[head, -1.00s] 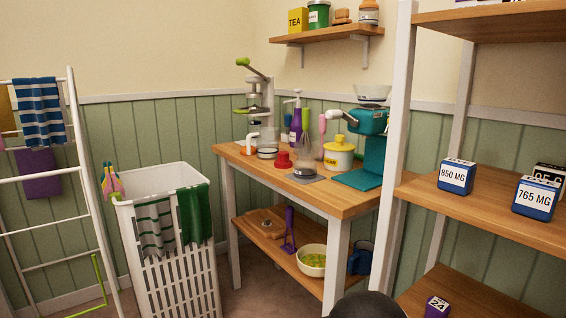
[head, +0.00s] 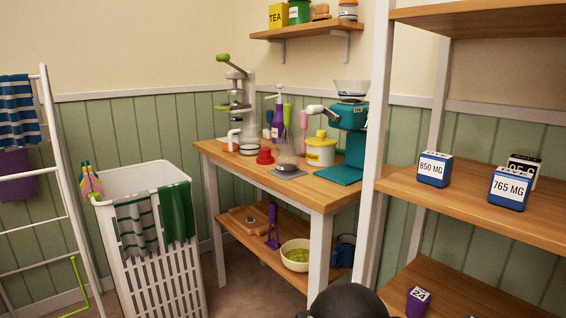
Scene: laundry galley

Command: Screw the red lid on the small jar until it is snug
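A red lid-like piece (head: 265,157) with a wide base and a narrower top sits on the wooden table (head: 315,194), left of the middle. Just right of it, a clear glass vessel (head: 287,158) stands on a grey mat, with a whisk behind or in it. A low pale jar or dish (head: 249,149) sits to the left of the red piece. I cannot tell which is the small jar. The red piece appears apart from the low dish. My gripper's fingers are not in view; only a dark rounded part of mine shows at the bottom edge.
A white laundry basket (head: 163,258) is left of the table. Open shelving (head: 465,205) with labelled boxes stands close on the right.

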